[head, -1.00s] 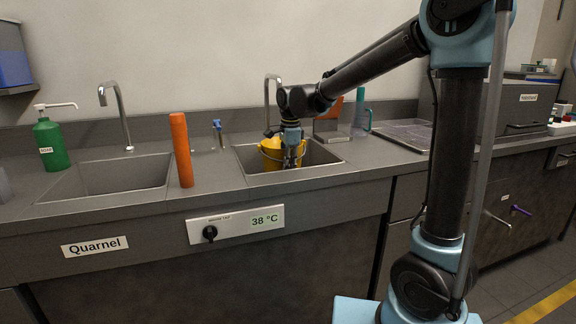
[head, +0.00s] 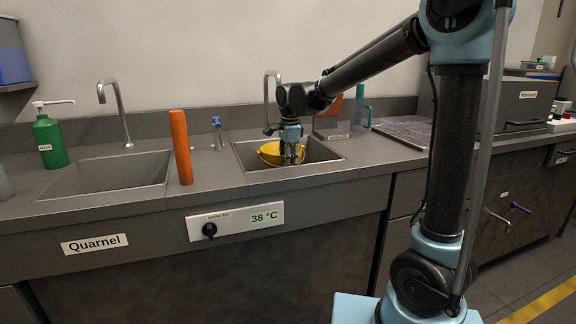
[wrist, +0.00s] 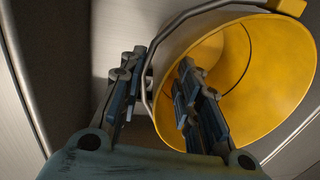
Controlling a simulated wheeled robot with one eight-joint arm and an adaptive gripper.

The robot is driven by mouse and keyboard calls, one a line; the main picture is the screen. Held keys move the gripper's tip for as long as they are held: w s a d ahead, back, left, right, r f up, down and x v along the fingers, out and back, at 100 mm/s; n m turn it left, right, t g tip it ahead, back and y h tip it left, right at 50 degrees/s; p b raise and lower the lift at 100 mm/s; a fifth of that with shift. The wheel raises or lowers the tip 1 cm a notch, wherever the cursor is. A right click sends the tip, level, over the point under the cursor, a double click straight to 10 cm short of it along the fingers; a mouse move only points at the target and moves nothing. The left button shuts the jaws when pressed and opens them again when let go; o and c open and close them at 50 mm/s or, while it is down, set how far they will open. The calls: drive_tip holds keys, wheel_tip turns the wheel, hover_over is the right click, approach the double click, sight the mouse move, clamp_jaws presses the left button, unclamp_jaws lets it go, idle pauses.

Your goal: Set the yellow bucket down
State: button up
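The yellow bucket (head: 270,154) is in the right-hand sink, its lower part hidden by the sink's front edge. My gripper (head: 292,158) points down at it. In the wrist view, the bucket (wrist: 285,75) shows its open mouth and inner wall. My gripper (wrist: 162,95) is open: one finger is inside the bucket, the other outside, with the near rim between them and visible gaps. The bucket's grey wire handle (wrist: 150,75) lies over by the rim. Whether the bucket's base rests on the sink floor is hidden.
The right-hand sink (head: 325,163) has a tap (head: 267,100) behind it. An orange cylinder (head: 181,147) stands on the counter between the sinks. A green soap bottle (head: 50,142) is at the far left. The left sink (head: 115,178) is empty.

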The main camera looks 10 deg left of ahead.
wheel_tip(320, 180, up, 13)
drive_tip(key=s, duration=0.1)
drive_tip(key=shift+s+d+f, duration=0.2)
drive_tip(key=shift+d, duration=0.25)
